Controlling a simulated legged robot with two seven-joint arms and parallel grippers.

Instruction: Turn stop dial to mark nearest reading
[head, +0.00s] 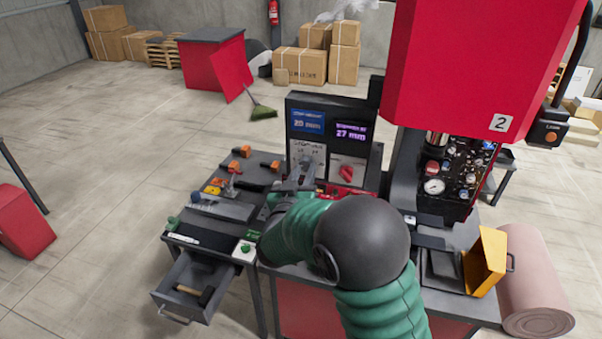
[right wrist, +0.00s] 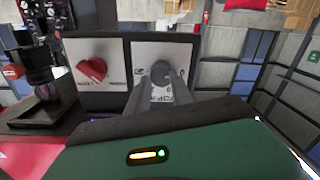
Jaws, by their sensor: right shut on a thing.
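The control panel (head: 330,108) stands at the back of the bench. A blue display (head: 308,122) reads 20 mm, apparently labelled stop height, and a purple display (head: 351,133) reads 27 mm. Below the blue display is a white dial plate (head: 306,150) with blurred markings. My right gripper (head: 303,172) reaches this plate from the front. In the right wrist view its fingers (right wrist: 160,86) are shut on a round grey dial (right wrist: 161,70), which they partly hide. The dial's pointer cannot be read. My left gripper is not in view.
A red knob (head: 346,173) sits on the white plate beside the dial; it also shows in the right wrist view (right wrist: 92,69). A red machine head (head: 480,65) hangs at right. An open drawer (head: 195,285) juts out at front left. A yellow bin (head: 485,262) stands at right.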

